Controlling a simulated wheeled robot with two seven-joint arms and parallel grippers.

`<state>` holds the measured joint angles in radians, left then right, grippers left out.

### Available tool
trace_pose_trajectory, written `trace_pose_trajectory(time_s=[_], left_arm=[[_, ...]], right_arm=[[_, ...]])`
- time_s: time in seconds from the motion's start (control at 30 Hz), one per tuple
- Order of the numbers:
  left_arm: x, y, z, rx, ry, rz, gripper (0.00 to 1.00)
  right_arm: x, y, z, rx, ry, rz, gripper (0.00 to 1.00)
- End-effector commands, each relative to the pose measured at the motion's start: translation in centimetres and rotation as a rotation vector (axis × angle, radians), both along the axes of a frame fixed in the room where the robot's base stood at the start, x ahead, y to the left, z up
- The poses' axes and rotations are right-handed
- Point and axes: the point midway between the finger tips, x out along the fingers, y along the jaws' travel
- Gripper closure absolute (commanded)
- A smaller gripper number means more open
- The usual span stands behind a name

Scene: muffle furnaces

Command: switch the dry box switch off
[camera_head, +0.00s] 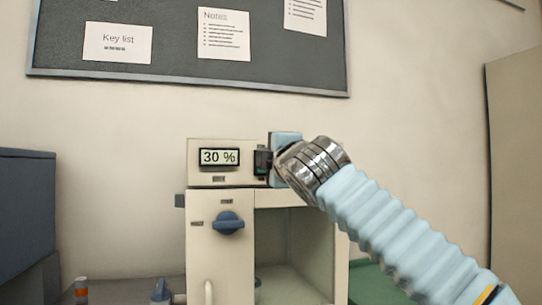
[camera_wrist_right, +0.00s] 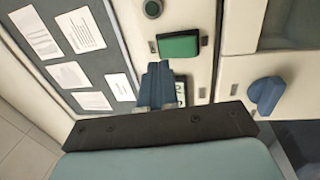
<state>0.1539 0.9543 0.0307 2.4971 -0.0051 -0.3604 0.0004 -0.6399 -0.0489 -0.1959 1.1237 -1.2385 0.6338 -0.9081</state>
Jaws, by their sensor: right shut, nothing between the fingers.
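The dry box (camera_head: 235,146) is a cream cabinet with a lit display (camera_head: 219,157) reading 30 %. Its green switch (camera_head: 262,162) sits right of the display, partly covered by my right gripper. In the right wrist view the green switch (camera_wrist_right: 178,46) shows in a dark frame. My right gripper (camera_wrist_right: 158,68) is shut and empty, its blue fingertips just beside the switch; whether they touch it I cannot tell. The fingers partly hide the display (camera_wrist_right: 181,92). My right arm comes in from the lower right. My left gripper is out of view.
Below the display is a front panel with a blue knob (camera_head: 229,222) and a pale handle (camera_head: 208,292). Right of it is an open compartment (camera_head: 295,240). A dark cabinet (camera_head: 25,215) stands at left. A notice board (camera_head: 180,50) hangs above.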

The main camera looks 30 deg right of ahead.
Motion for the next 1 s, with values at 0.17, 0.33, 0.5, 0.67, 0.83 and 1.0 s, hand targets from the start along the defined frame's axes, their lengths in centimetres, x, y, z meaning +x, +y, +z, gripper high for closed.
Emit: trace_pose_trajectory(time_s=[0.17,0.33,0.5,0.67,0.83,1.0], left_arm=[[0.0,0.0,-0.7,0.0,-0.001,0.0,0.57],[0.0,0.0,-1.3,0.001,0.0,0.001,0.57],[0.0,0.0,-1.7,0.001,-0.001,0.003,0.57],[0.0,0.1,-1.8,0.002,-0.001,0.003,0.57],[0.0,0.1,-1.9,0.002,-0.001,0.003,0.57],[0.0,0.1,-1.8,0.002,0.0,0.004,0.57]], right_arm=[[-2.1,0.5,0.2,0.0,-0.002,0.001,1.0],[-4.6,1.0,0.5,0.0,-0.003,0.001,1.0],[-7.3,1.7,1.0,0.0,-0.002,0.001,1.0],[-9.1,2.1,1.3,0.0,-0.002,0.001,1.0],[-9.7,2.2,1.4,0.0,0.0,0.0,1.0],[-9.7,2.2,1.4,0.0,0.0,0.0,1.0]])
